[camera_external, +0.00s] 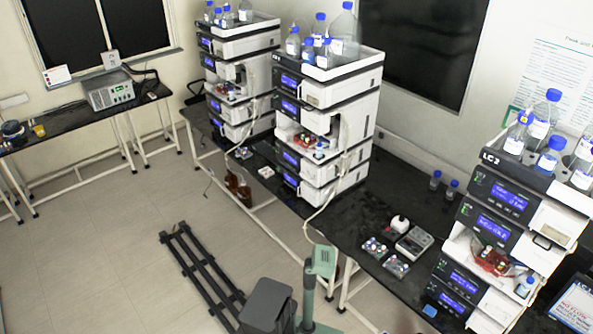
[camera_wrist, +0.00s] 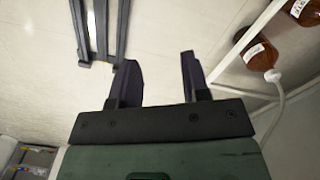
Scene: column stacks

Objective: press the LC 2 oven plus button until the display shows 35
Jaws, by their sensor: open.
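The instrument stack labelled LC 2 (camera_external: 492,157) stands on the black bench at the right in the external view. It has several modules with lit blue displays, such as the upper display (camera_external: 511,197) and a lower display (camera_external: 464,281). Their digits are too small to read, and I cannot tell which module is the oven or make out its plus button. My gripper (camera_wrist: 157,62) is open and empty in the wrist view, with its two dark fingers apart over the pale floor. It is far from any instrument panel. In the external view my green arm shows at the bottom middle.
Two similar stacks, the middle stack (camera_external: 325,95) and the left stack (camera_external: 240,75), stand along the bench. Bottles sit on top of them. Vial trays (camera_external: 375,248) lie on the bench before LC 2. Brown bottles (camera_wrist: 260,55) and a white bench leg are at the wrist view's right.

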